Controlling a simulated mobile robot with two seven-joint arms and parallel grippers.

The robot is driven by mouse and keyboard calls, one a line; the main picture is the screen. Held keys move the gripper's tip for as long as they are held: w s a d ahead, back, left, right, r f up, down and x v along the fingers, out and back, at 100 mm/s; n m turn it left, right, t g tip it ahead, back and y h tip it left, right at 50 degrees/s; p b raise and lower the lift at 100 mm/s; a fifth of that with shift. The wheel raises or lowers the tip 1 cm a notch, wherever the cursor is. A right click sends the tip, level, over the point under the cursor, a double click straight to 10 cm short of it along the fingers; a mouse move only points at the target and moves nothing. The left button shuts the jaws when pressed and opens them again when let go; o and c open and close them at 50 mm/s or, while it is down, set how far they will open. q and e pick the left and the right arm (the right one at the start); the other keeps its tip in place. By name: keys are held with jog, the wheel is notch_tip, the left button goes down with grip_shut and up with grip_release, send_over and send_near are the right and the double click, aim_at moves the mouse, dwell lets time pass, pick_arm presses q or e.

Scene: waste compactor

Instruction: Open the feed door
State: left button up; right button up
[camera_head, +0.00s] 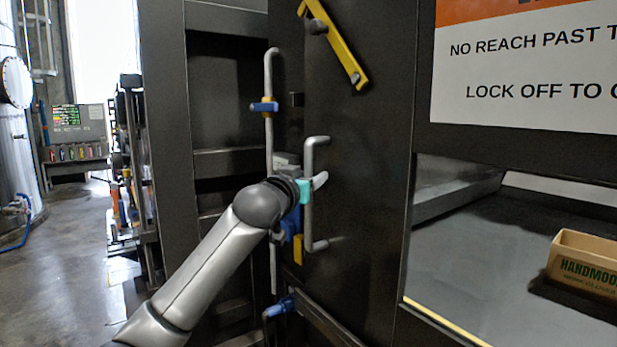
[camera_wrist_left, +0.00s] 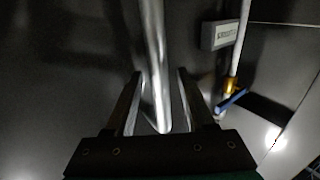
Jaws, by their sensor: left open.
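The feed door appears to be the dark panel (camera_head: 372,140) in the middle of the head view, standing upright. A grey vertical bar handle (camera_head: 309,226) is fixed near its left edge. My left gripper (camera_head: 318,181) is at the handle's middle, and part of the handle is hidden behind it. In the left wrist view, the handle (camera_wrist_left: 155,60) runs between the two fingers of the open left gripper (camera_wrist_left: 160,95). There is a visible gap to the right finger; contact with the left one cannot be told. My right gripper is not in view.
A yellow bar (camera_head: 338,48) is bolted on the panel above. A cardboard box (camera_head: 585,262) sits in the opening at right. Open floor (camera_head: 65,250) lies at left.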

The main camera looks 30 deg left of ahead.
pick_arm(q)
grip_shut()
dwell(0.3)
dwell(1.1)
